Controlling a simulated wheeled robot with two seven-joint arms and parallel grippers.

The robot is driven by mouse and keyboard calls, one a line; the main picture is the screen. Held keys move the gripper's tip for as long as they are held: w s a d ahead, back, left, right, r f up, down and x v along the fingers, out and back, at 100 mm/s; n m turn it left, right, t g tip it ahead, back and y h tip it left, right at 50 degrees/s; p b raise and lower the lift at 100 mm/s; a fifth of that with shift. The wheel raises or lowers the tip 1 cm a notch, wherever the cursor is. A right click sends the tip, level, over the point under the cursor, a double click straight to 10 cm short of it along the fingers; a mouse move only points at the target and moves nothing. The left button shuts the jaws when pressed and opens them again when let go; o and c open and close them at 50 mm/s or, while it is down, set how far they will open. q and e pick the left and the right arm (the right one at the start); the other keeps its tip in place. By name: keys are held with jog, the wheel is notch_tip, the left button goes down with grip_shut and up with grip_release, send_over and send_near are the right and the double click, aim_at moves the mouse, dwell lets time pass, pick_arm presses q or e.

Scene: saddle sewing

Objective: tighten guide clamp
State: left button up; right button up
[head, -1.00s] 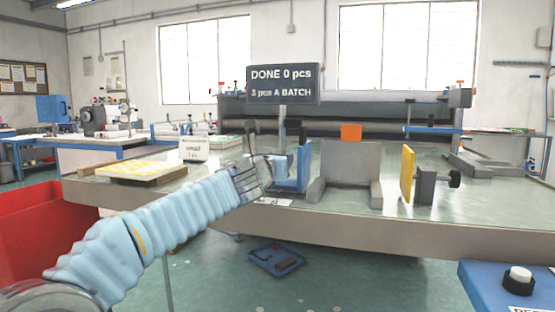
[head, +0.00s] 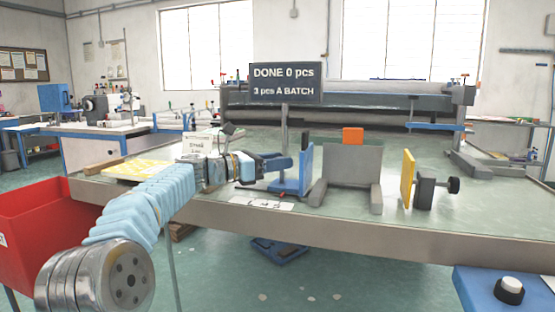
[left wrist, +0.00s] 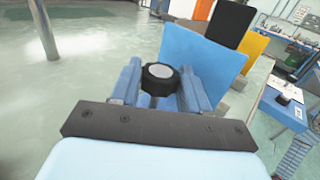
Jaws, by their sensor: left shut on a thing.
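The blue guide plate (head: 305,168) stands upright on the table, left of the grey block. My left gripper (head: 280,164) reaches in from the left, close beside this guide. In the left wrist view, my left gripper (left wrist: 162,88) has its blue fingers on both sides of a black clamp knob (left wrist: 160,72) with a grey top, and is shut on it. The guide plate (left wrist: 205,62) rises just beyond the knob. In the head view the knob is hidden by the gripper. My right gripper is not in view.
A grey block (head: 350,178) and a yellow guide plate (head: 407,173) with a black knob (head: 454,185) stand to the right. A sign (head: 286,83) on a post reads "DONE 0 pcs". A red bin (head: 35,225) is at left. A white-topped button (head: 509,290) is at lower right.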

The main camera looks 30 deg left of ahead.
pick_arm(q)
jog(key=m+g+h, duration=0.3)
jog(key=shift+w+a+h, duration=0.25)
jog(key=shift+h, duration=0.05)
jog(key=shift+w+r+m+g+h, duration=0.1)
jog(key=shift+m+g+h, duration=0.5)
jog(key=shift+m+g, duration=0.1)
jog(key=shift+g+h, duration=0.3)
jog(key=shift+g, duration=0.1)
jog(key=shift+m, duration=0.4)
jog(key=o, duration=1.1)
jog(key=shift+f, duration=0.2)
jog(key=shift+c, duration=0.2)
